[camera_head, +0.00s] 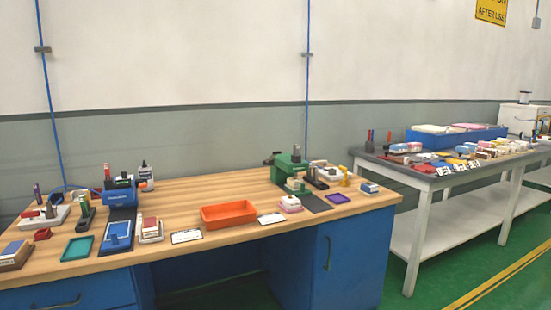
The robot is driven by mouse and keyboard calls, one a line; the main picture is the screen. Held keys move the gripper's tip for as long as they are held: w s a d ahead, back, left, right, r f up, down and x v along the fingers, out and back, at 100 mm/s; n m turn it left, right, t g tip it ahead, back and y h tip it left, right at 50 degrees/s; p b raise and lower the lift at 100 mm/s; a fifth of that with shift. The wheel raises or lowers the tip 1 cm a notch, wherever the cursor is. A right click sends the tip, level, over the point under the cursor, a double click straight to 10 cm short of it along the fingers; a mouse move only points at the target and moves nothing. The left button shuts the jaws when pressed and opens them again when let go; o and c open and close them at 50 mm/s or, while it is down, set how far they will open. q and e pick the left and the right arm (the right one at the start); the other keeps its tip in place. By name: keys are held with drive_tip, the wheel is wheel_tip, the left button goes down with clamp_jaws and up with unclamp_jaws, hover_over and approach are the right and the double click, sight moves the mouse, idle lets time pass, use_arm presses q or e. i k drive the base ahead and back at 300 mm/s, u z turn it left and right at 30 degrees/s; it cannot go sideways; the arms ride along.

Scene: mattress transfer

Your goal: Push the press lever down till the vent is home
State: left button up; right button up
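A green press-like machine (290,168) stands at the right part of the wooden bench. A dark handle (269,161) sticks out at its upper left, and it looks like the press lever. Small tan parts are at its base, and I cannot make out a vent there. A blue machine (119,190) stands at the left part of the bench, with a blue block on a dark mat (113,245) before it. Neither of my grippers shows in this view.
The wooden bench (215,187) has blue cabinets (330,262) below. An orange tray (228,214) lies mid-bench, with clear wood behind it. Small blocks and bottles crowd the left end. A grey-topped table (420,180) with a blue bin (452,138) and many small items stands right.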

sight(266, 163)
drive_tip(key=z, duration=0.75)
drive_tip(key=i, duration=1.3)
drive_tip(key=u, duration=0.35)
